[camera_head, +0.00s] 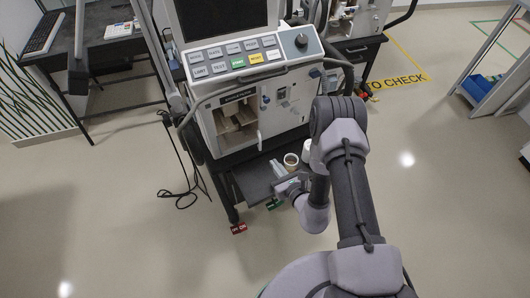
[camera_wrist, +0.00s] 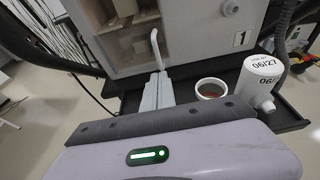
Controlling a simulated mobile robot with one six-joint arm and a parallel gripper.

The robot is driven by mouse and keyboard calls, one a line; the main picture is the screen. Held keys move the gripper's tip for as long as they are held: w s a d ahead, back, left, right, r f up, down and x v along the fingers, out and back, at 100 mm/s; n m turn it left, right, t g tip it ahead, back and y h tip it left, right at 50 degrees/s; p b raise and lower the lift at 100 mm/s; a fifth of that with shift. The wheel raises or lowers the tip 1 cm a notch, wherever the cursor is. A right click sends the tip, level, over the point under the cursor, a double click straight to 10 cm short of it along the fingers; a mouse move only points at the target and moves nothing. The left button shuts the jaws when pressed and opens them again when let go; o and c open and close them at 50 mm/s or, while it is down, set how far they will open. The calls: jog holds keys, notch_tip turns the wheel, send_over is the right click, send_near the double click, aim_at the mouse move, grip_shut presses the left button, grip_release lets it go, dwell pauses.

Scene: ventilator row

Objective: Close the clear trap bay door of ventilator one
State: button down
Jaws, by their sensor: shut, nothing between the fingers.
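Ventilator one (camera_head: 275,112) stands ahead of me, with a "1" label on its front in the wrist view (camera_wrist: 240,40). Its trap bay (camera_head: 236,122) shows at the lower left of the front, with pale parts inside. The clear door is hard to make out. A white handle (camera_head: 259,140) stands at the bay's right side and shows in the wrist view (camera_wrist: 156,48); how far the door stands open I cannot tell. My gripper (camera_head: 278,168) is shut and empty, low in front of the bay. In the wrist view its fingertips (camera_wrist: 158,78) lie just under the handle; contact is unclear.
A dark shelf (camera_head: 252,180) below the bay carries a white cup (camera_head: 291,160) and a white container marked 06/27 (camera_wrist: 262,72), both right of my fingers. A cable (camera_head: 190,180) hangs at the left.

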jog(key=r+b+x, duration=0.1)
jog(key=b+x, duration=0.1)
jog(key=x, duration=0.6)
jog(key=shift+w+a+b, duration=0.2)
jog(key=shift+w+b, duration=0.15)
jog(key=shift+b, duration=0.05)
